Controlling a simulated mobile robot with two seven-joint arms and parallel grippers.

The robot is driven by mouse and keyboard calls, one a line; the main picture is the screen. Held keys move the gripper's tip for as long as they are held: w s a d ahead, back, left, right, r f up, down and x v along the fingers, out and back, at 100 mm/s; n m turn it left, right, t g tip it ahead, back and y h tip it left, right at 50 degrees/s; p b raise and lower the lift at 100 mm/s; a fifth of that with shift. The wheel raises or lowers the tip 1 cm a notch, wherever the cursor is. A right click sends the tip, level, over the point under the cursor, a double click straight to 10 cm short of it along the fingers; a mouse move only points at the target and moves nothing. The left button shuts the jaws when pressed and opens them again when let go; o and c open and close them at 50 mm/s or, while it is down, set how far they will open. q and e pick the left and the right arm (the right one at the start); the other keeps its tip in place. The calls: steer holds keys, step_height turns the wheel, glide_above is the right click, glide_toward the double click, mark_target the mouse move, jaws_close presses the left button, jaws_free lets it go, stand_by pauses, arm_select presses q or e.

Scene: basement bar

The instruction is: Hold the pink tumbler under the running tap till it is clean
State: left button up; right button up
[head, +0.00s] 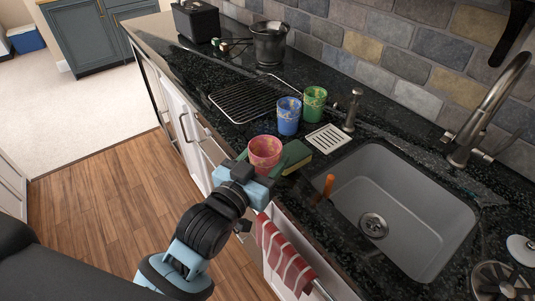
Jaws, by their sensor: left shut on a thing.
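The pink tumbler (265,151) is upright near the counter's front edge, left of the sink, with yellowish blotches on its side. My left gripper (262,173) is shut on it from the front; the fingers are partly hidden. I cannot tell whether its base touches the counter. The tap (490,108) arches over the right rear of the grey sink (415,205); I see no water coming from it. My right gripper is out of view.
A green and yellow sponge (297,158) lies right beside the tumbler. Blue (288,117) and green (314,103) tumblers, a white slotted dish (328,138) and a dispenser (352,110) stand behind. An orange-handled item (328,185) is at the sink's left edge. A striped towel (284,254) hangs in front.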

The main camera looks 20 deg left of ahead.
arm_select(q)
steer(key=s+a+n+y, duration=0.3)
steer(key=s+a+y, duration=0.1)
steer(key=s+a, duration=0.3)
steer(key=shift+s+a+r+t+y, duration=0.2)
steer(key=shift+a+t+y, duration=0.1)
steer(key=shift+a, duration=0.7)
